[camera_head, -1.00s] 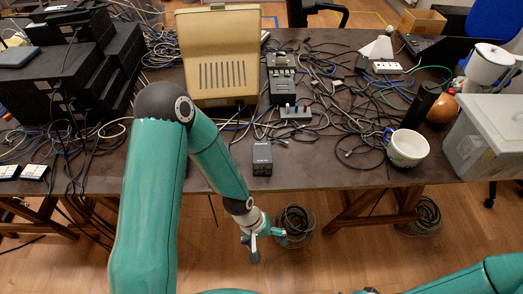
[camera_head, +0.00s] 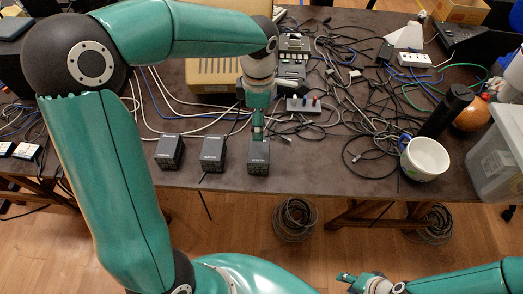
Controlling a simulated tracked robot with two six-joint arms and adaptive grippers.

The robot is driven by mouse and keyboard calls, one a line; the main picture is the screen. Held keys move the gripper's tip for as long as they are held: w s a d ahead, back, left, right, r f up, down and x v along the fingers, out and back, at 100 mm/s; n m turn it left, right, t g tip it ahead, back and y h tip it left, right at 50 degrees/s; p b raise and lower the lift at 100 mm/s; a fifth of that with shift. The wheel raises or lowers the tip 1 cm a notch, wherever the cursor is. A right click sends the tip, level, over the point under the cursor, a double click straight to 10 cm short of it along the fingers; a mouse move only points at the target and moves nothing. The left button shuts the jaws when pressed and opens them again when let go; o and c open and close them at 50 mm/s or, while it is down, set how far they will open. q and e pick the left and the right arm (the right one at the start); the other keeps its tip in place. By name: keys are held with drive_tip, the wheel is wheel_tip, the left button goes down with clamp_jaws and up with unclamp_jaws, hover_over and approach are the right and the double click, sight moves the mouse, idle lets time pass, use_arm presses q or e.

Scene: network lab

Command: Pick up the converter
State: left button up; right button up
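Three small dark box-shaped converters stand in a row near the table's front edge: a left one (camera_head: 170,152), a middle one (camera_head: 213,155) and a right one (camera_head: 259,159). Which one the task means, I cannot tell. My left gripper (camera_head: 258,128) points down just behind and above the right converter. Its fingers overlap in this view, so their opening does not show, nor whether they touch the box. My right gripper (camera_head: 347,282) is low in front of the table, away from the converters. Its fingers look spread and empty.
Tangled cables cover the table's middle. A power strip (camera_head: 304,105) and a beige device (camera_head: 212,78) lie behind the converters. A white mug (camera_head: 425,159), a black cylinder (camera_head: 446,110) and a grey bin (camera_head: 497,160) stand at the right. The front strip of table is mostly clear.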

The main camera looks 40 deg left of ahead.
use_arm(q)
hover_over(259, 149)
drive_tip(key=f, duration=0.8)
drive_tip(key=shift+s+a, duration=0.1)
drive_tip(key=shift+s, duration=0.15)
drive_tip(key=shift+w+f+p, duration=0.2)
drive_tip(key=shift+f+p, duration=0.45)
drive_tip(key=shift+f, duration=2.3)
drive_tip(key=c, duration=1)
drive_tip(key=shift+r, duration=0.2)
